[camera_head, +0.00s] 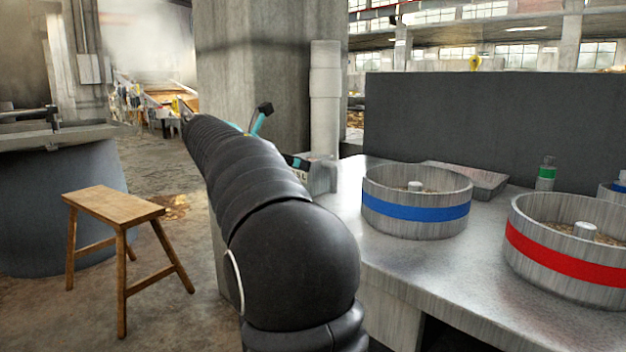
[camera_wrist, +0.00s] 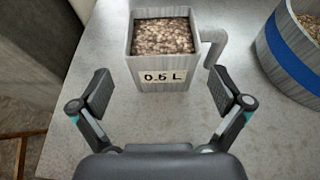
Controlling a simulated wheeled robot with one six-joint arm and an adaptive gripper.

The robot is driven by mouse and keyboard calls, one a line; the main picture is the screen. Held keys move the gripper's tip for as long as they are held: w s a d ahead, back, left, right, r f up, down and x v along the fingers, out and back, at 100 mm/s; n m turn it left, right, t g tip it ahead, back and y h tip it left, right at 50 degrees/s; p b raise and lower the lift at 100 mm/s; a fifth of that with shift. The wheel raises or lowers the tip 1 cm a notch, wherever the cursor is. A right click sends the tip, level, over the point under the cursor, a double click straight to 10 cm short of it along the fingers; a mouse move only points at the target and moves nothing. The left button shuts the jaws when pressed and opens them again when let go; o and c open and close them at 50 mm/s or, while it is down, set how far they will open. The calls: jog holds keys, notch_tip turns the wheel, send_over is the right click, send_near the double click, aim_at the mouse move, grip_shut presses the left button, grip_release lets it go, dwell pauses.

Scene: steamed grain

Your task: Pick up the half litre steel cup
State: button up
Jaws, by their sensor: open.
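The half litre steel cup (camera_wrist: 165,73) stands upright on the metal table in the wrist view. It is a square grey cup with a label reading "0.5 L", filled with brown grain, with a handle on its right side. In the head view the cup (camera_head: 321,175) shows only partly, behind my arm at the table's left edge. My gripper (camera_wrist: 160,92) is open and empty. Its two fingers are spread wide, one to each side of the cup's near face. Whether they reach beside the cup or stop short of it is hard to tell.
A round tub with a blue band (camera_head: 416,201) stands right of the cup, and a red-banded tub (camera_head: 575,250) further right. Behind them are a shallow tray (camera_head: 465,180) and a green-labelled bottle (camera_head: 546,174). A wooden stool (camera_head: 112,205) stands on the floor at left.

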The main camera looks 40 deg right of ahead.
aim_at(317, 175)
jog(key=x, duration=0.2)
jog(key=b+x, duration=0.1)
jog(key=x, duration=0.2)
jog(key=shift+s+d+f, duration=0.1)
jog(key=shift+d+f, duration=0.05)
jog(key=shift+f, duration=0.3)
jog(key=shift+d+f, duration=0.1)
jog(key=shift+d, duration=0.3)
jog(key=shift+c, duration=0.3)
jog(key=c, duration=1.6)
jog(key=shift+o, duration=0.2)
jog(key=shift+r, duration=0.2)
